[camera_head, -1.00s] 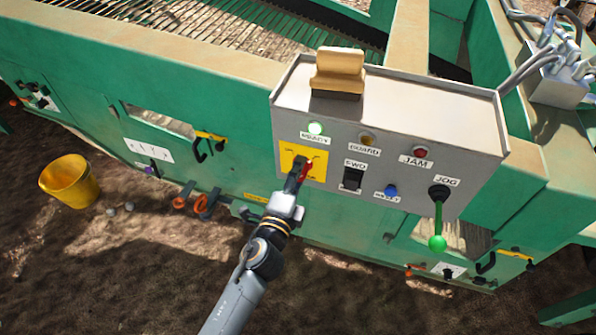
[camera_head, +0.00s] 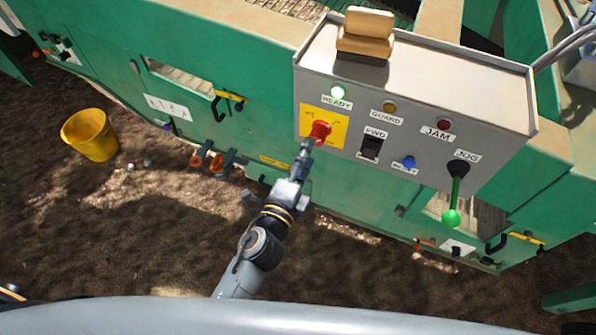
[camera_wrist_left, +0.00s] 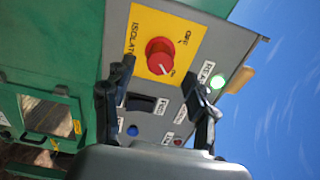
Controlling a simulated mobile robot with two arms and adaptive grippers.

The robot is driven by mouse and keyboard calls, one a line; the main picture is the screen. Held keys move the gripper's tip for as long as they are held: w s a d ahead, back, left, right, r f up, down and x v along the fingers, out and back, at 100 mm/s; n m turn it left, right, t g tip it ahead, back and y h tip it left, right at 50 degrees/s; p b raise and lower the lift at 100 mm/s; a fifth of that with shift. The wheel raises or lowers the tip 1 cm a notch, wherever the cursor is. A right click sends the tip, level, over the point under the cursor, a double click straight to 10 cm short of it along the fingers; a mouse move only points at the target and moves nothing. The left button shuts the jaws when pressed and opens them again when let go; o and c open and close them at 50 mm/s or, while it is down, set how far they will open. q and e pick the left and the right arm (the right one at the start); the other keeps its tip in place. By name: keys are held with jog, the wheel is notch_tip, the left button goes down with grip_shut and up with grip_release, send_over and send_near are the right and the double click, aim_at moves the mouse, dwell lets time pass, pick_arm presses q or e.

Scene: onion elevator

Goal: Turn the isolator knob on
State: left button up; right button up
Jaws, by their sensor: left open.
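The isolator knob (camera_head: 320,130) is red and round, on a yellow plate (camera_head: 337,136) at the left of the grey control box's front. In the left wrist view the red knob (camera_wrist_left: 160,55) sits on the yellow plate (camera_wrist_left: 150,20) marked ISOLATOR and OFF, with a pale mark at its lower right. My left gripper (camera_head: 306,150) is just below the knob in the head view, apart from it. In the left wrist view its two fingers (camera_wrist_left: 158,82) are spread, with nothing between them. The green READY lamp (camera_head: 338,92) is lit. My right gripper is not seen.
The grey control box (camera_head: 430,85) also carries a GUARD lamp, a JAM lamp, a black FWD switch (camera_head: 371,147), a blue button (camera_head: 405,162) and a green JOG lever (camera_head: 454,195). A yellow bucket (camera_head: 90,135) stands on the ground at left. Green machine panels lie behind.

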pick_arm(q)
jog(key=v, duration=0.5)
jog(key=shift+s+a, duration=0.15)
jog(key=shift+s, duration=0.2)
